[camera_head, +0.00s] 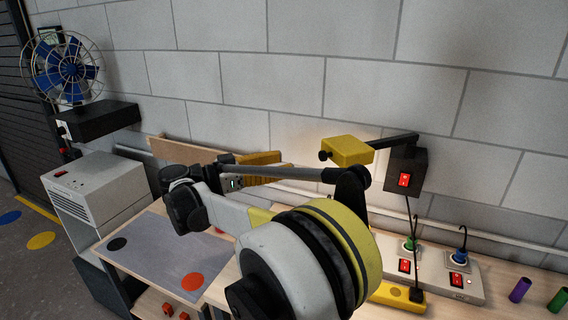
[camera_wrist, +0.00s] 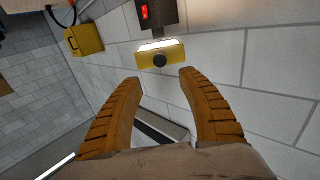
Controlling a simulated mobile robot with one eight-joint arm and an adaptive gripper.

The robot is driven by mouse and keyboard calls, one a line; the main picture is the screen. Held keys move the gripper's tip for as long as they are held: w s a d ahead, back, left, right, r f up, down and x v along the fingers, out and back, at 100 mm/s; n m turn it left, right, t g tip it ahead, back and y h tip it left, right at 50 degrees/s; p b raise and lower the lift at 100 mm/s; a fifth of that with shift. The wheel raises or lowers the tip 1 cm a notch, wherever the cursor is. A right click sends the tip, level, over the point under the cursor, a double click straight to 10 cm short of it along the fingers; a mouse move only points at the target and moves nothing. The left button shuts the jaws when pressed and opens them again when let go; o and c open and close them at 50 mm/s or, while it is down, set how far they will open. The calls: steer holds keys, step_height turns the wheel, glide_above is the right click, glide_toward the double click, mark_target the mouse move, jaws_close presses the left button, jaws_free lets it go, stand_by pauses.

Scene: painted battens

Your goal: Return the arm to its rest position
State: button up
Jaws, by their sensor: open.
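My arm (camera_head: 270,235), white, black and yellow, reaches from the lower middle of the head view toward the wall. My gripper (camera_head: 280,166) is at its far end, partly hidden behind a grey arm link. In the wrist view the two ribbed orange fingers of my gripper (camera_wrist: 160,80) stand wide apart with nothing between them. A yellow lamp head (camera_head: 347,150) with a dark knob is near the gripper. In the wrist view the lit lamp head (camera_wrist: 172,53) appears beyond the fingertips, apart from them.
A black box with a red switch (camera_head: 405,172) carries the lamp's arm on the block wall. A workbench with a grey mat (camera_head: 160,248) is below. A fan (camera_head: 68,68) and a grey-white cabinet (camera_head: 95,190) stand left. Power sockets (camera_head: 445,270) and coloured cylinders (camera_head: 520,289) lie right.

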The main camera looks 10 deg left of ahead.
steer(key=s+d+f+n+g+y+b, duration=0.1)
steer(key=s+d+f+n+y+b, duration=0.15)
steer(key=d, duration=0.55)
steer(key=s+d+f+n+g+y+b, duration=0.1)
steer(key=s+d+f+n+y+b, duration=0.15)
steer(key=d, duration=0.55)
steer(key=s+d+f+n+g+y+b, duration=0.1)
steer(key=s+d+f+n+y+b, duration=0.15)
steer(key=d, duration=0.55)
steer(key=s+d+f+n+y+b, duration=0.2)
steer(key=s+f+y+b, duration=0.1)
steer(key=s+f, duration=0.6)
steer(key=s+d+f+n+t+y+b, duration=0.1)
steer(key=s+f+y, duration=0.4)
steer(key=s+f, duration=0.5)
steer(key=s+d+n+b, duration=0.1)
steer(key=s+d+b, duration=0.1)
steer(key=s, duration=0.1)
